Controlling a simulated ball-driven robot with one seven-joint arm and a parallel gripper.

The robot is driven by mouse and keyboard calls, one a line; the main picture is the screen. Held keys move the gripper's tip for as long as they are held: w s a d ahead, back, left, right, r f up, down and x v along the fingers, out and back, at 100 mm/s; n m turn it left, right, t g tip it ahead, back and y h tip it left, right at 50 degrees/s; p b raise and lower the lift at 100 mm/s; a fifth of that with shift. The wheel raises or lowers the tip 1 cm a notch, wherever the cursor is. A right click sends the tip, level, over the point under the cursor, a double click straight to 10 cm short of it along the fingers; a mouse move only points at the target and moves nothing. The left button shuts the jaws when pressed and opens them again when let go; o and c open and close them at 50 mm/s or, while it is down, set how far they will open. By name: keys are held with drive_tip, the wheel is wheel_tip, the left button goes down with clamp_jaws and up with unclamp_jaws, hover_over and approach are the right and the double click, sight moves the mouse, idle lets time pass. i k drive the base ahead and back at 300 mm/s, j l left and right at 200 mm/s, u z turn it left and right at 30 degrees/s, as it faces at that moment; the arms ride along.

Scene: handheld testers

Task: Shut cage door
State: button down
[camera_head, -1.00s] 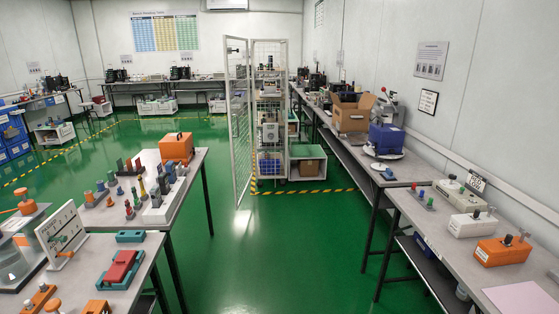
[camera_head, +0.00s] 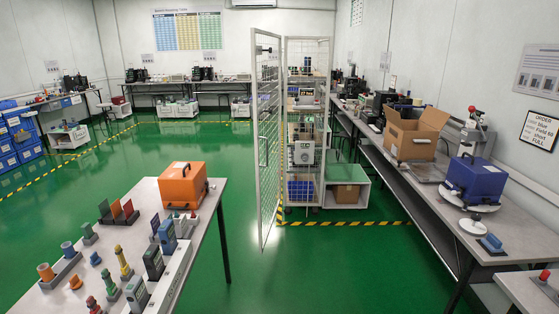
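The cage (camera_head: 328,130) is a tall white mesh enclosure near the middle of the room, with shelves of equipment inside. Its door (camera_head: 266,140) is a white-framed mesh panel. The door stands open, swung out toward me on the cage's left side, with a small dark fitting (camera_head: 262,50) near its top. The cage's front is uncovered, so the shelved instruments and a blue crate (camera_head: 300,190) show. My gripper is not in view.
A bench with testers and an orange case (camera_head: 182,185) stands at the left front. A long bench (camera_head: 420,190) runs along the right wall, with a cardboard box (camera_head: 415,133) and a blue case (camera_head: 476,178). Green floor (camera_head: 330,270) lies clear between them, with yellow-black tape (camera_head: 350,223) before the cage.

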sight(253, 37)
drive_tip(key=i+l, duration=0.1)
drive_tip(key=i, duration=0.8)
drive_tip(key=i+u, duration=0.15)
drive_tip(key=i, duration=0.8)
drive_tip(key=i+l+u, duration=0.15)
drive_tip(key=i, duration=0.25)
drive_tip(key=i+l+u, duration=0.2)
drive_tip(key=i+l, duration=0.2)
drive_tip(key=i+j+u, duration=0.1)
drive_tip(key=i, duration=0.75)
